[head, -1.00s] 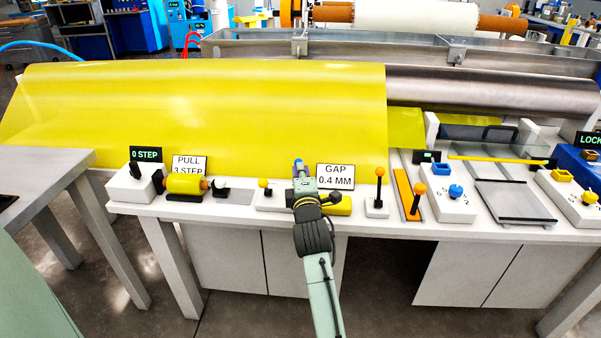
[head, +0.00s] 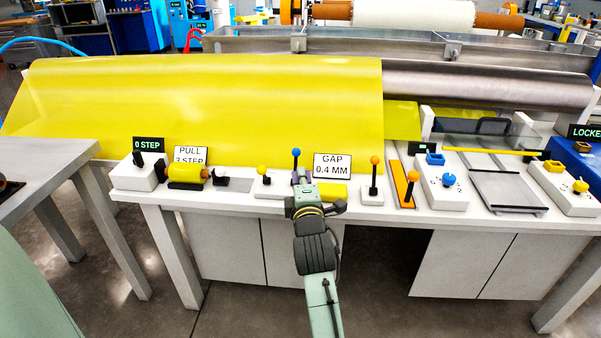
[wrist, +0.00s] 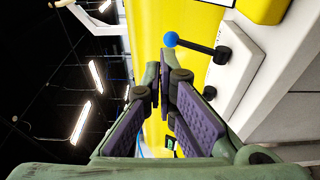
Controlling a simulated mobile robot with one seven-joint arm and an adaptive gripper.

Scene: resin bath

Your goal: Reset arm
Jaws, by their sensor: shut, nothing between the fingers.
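My gripper (head: 298,182) is at the front edge of the white bench, in front of the GAP 0.4 MM sign (head: 332,166). Its purple-padded fingers are closed and empty, and they also show in the wrist view (wrist: 163,92). A lever with a blue knob (head: 296,153) stands just beyond the fingers. In the wrist view this blue-knobbed lever (wrist: 170,39) lies above the fingertips in the picture, apart from them. My gripper hides the lever's base in the head view.
Yellow film (head: 210,105) hangs behind the bench. An orange-knobbed lever (head: 374,161) stands right of my gripper, a yellow cylinder (head: 187,174) to its left. Control boxes, including a blue-knobbed one (head: 447,182), fill the right side. The floor in front is open.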

